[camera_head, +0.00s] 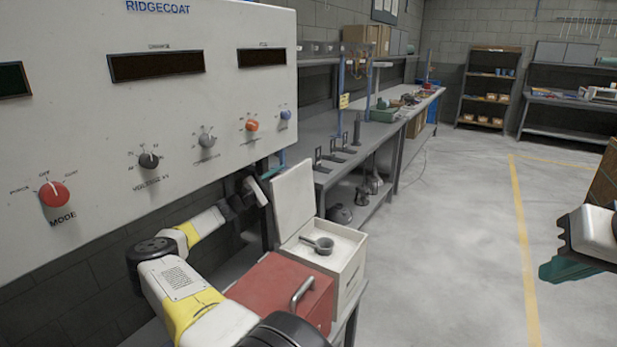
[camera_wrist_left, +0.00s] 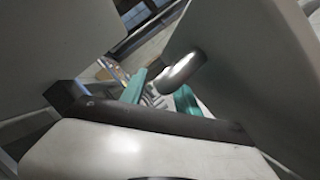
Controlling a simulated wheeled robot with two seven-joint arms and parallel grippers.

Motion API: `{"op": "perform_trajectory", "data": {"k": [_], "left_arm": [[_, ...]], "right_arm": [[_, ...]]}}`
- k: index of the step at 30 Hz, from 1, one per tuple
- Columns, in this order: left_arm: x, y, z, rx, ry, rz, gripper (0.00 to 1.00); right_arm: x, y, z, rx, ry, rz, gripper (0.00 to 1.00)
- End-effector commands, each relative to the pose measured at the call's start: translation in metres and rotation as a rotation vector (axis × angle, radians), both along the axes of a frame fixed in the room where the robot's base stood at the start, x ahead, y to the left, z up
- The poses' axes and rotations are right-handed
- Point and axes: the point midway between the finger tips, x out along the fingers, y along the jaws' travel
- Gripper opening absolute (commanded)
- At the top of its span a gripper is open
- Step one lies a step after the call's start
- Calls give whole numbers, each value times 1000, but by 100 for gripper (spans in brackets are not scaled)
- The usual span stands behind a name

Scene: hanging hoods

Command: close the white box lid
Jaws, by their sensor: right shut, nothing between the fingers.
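The white box (camera_head: 348,278) stands on the bench in the head view. Its lid (camera_head: 293,200) stands up, tilted back, at the box's left and far edge. In the left wrist view the teal fingers of my left gripper (camera_wrist_left: 160,94) are apart, with large pale surfaces on both sides. My right gripper (camera_head: 558,270) is shut and empty at the right edge, far from the box.
A red case (camera_head: 285,292) with a metal handle stands in front of the box. A large white control panel (camera_head: 150,100) hangs close on the left, above my left arm. Grey benches (camera_head: 345,140) run along the wall behind.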

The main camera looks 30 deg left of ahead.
Motion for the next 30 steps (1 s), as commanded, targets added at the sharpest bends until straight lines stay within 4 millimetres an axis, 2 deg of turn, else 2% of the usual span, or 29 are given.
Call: {"op": "perform_trajectory", "data": {"k": [8,14,30], "left_arm": [[2,-1,0,1,1,0,38],[2,-1,0,0,1,-1,1],[2,-1,0,1,0,0,0]], "right_arm": [[0,0,0,0,0,0,0],[0,0,0,0,0,0,0],[0,0,0,0,0,0,0]]}}
